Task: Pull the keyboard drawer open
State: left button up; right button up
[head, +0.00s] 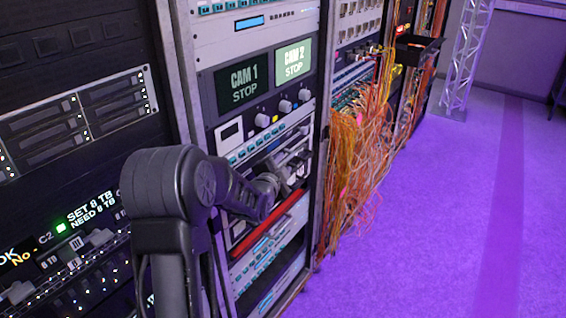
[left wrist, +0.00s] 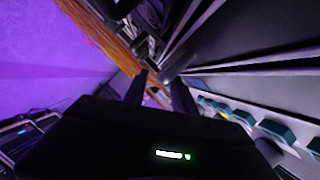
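My left gripper (head: 287,180) is in front of the middle rack, by a slot with metal rails below the CAM 1 and CAM 2 screens. In the left wrist view its two dark fingers (left wrist: 158,92) stand apart, with orange cables showing through the gap. A dark rounded bar (left wrist: 178,66) lies close to one fingertip; I cannot tell whether they touch. A long red bar (head: 270,226) runs across the rack just below the gripper. I cannot tell for sure which part is the keyboard drawer; my arm and gripper hide some of this area. My right gripper is not in view.
Orange cables (head: 352,150) hang in a thick bundle right of the gripper. A black tray (head: 418,47) juts from a farther rack. A truss tower (head: 465,55) stands at the back. The purple floor (head: 440,220) at right is clear.

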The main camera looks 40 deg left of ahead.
pick_arm(q)
jog(key=shift+w+a+f, duration=0.15)
jog(key=shift+w+a, duration=0.05)
jog(key=shift+w, duration=0.35)
grip_shut()
dwell(1.1)
